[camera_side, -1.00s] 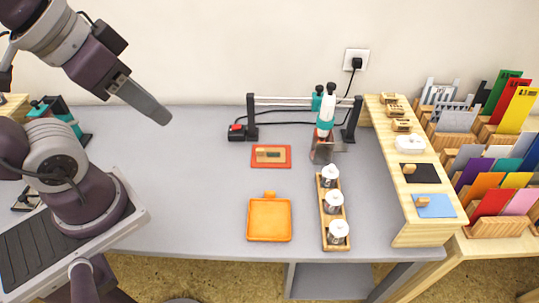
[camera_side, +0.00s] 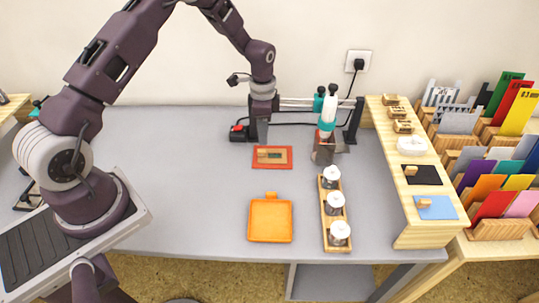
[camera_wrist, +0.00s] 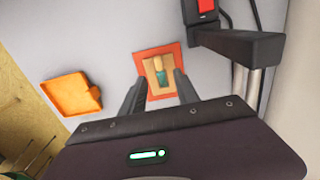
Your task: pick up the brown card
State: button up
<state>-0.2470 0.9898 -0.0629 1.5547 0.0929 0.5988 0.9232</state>
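I see no card that is clearly brown. The nearest match is a tan-brown piece (camera_side: 278,154) on an orange-red mat (camera_side: 288,163), at the middle back of the table. In the wrist view the tan piece (camera_wrist: 151,66) lies on the mat (camera_wrist: 143,57), with a small wood and teal block (camera_wrist: 164,77) on it. My gripper (camera_side: 261,140) points down over the mat's back edge. In the wrist view its two fingers (camera_wrist: 161,88) are apart and empty, on either side of the mat's near part. The height of the fingertips above the mat is hard to tell.
An orange tray (camera_side: 270,237) lies in front of the mat. A wooden rack of shakers (camera_side: 334,205) and a teal-topped bottle stand (camera_side: 327,120) are right of it. A dark metal frame (camera_side: 352,125) stands behind. A wooden shelf (camera_side: 400,190) and colored card racks (camera_side: 497,228) fill the right.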

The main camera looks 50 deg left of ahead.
aim_at(264, 150)
notch_tip(264, 150, down, 7)
jog(key=shift+d+r, duration=0.1)
jog(key=shift+r, duration=0.1)
grip_shut()
